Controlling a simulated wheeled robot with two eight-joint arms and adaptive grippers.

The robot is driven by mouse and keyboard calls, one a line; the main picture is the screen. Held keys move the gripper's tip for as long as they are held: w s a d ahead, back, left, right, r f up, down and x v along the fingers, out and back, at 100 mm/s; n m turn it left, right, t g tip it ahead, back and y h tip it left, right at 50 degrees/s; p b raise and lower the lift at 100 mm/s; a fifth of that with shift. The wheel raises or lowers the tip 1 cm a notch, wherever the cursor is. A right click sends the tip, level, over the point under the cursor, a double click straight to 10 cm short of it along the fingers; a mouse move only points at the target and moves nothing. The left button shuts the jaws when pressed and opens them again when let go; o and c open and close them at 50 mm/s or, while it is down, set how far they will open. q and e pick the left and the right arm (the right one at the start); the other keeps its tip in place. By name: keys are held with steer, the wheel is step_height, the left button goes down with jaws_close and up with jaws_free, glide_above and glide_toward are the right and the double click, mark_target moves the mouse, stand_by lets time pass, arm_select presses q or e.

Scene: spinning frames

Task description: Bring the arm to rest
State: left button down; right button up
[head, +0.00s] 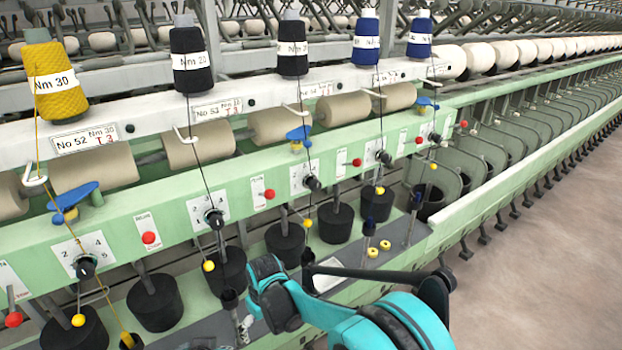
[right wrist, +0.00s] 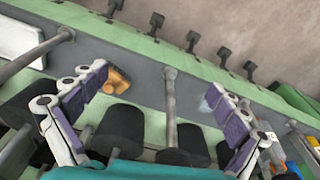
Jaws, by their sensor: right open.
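My right arm (head: 345,318), teal and black, comes in from the bottom right of the head view, in front of the green spinning frame (head: 330,190). Its gripper is mostly hidden there behind the arm. In the right wrist view my right gripper (right wrist: 155,95) shows its two purple-padded fingers wide apart. Nothing is held between them; a grey spindle post (right wrist: 170,110) and black cups show beyond the gap. An orange-yellow piece (right wrist: 118,80) lies beside the left finger. My left gripper is not in view.
Spools of yellow (head: 55,95), black and blue yarn stand along the top rail. Black cups (head: 285,240), knobs and red buttons line the frame below. Two yellow rings (head: 372,252) sit on the lower ledge. The floor (head: 545,250) at the right is clear.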

steer(key=s+d+r+m+t, duration=0.1)
steer(key=s+d+r+m, duration=0.1)
steer(key=d+r, duration=0.5)
steer(key=s+d+r+m+t, duration=0.2)
steer(key=d+r, duration=0.4)
steer(key=d, duration=0.4)
steer(key=s+d+m+t, duration=0.1)
steer(key=s+d+m, duration=0.1)
steer(key=s+d, duration=0.4)
steer(key=s+d+r+m+t+h, duration=0.1)
steer(key=s+d+m+t, duration=0.1)
steer(key=s+d, duration=0.3)
steer(key=shift+s+d+r+m, duration=0.3)
steer(key=shift+d+m, duration=0.2)
steer(key=shift+d, duration=0.75)
